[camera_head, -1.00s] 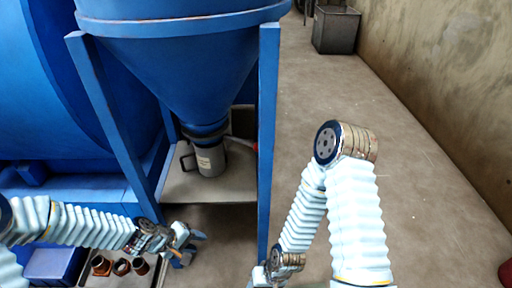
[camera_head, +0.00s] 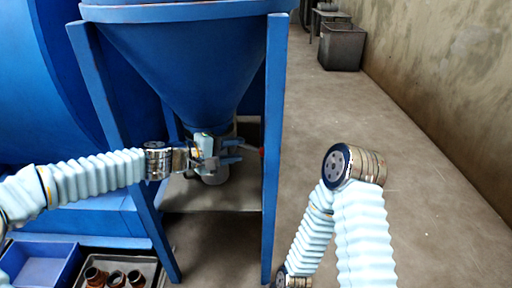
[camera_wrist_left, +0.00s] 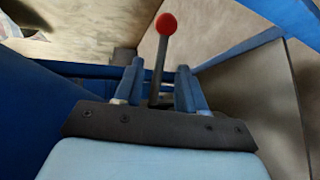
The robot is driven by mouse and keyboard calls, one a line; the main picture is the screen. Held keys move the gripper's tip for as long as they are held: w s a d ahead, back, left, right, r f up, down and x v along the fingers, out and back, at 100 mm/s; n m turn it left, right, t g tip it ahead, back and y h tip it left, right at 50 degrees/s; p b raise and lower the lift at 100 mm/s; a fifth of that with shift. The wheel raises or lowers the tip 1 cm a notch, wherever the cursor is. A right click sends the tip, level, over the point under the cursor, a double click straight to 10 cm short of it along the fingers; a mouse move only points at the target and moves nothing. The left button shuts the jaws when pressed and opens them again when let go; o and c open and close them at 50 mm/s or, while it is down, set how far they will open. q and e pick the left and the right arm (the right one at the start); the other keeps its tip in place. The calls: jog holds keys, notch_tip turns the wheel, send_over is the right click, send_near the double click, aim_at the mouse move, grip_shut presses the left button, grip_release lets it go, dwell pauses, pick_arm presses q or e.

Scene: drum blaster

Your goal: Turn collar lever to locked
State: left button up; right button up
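The collar lever, a dark stem with a red ball knob (camera_wrist_left: 166,23), stands between the fingers of my left gripper (camera_wrist_left: 157,88) in the left wrist view. Gaps show on both sides of the stem, so the gripper looks open around it. In the head view my left gripper (camera_head: 238,151) is at the hopper's bottom outlet, in front of the collar, which it mostly hides. A small red bit, likely the knob (camera_head: 262,152), shows beside the right post. A grey canister (camera_head: 215,178) hangs below the outlet, partly covered. My right gripper is out of view; only its arm shows.
The blue hopper (camera_head: 185,65) stands on blue posts, the right one (camera_head: 273,200) close to my left gripper. A blue bin (camera_head: 40,265) and a tray (camera_head: 150,268) with several brown rings are at lower left. The floor at right is open.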

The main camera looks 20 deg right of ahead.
aim_at(249, 148)
pick_arm(q)
jog(key=x, duration=0.8)
jog(key=shift+f, duration=0.1)
grip_shut()
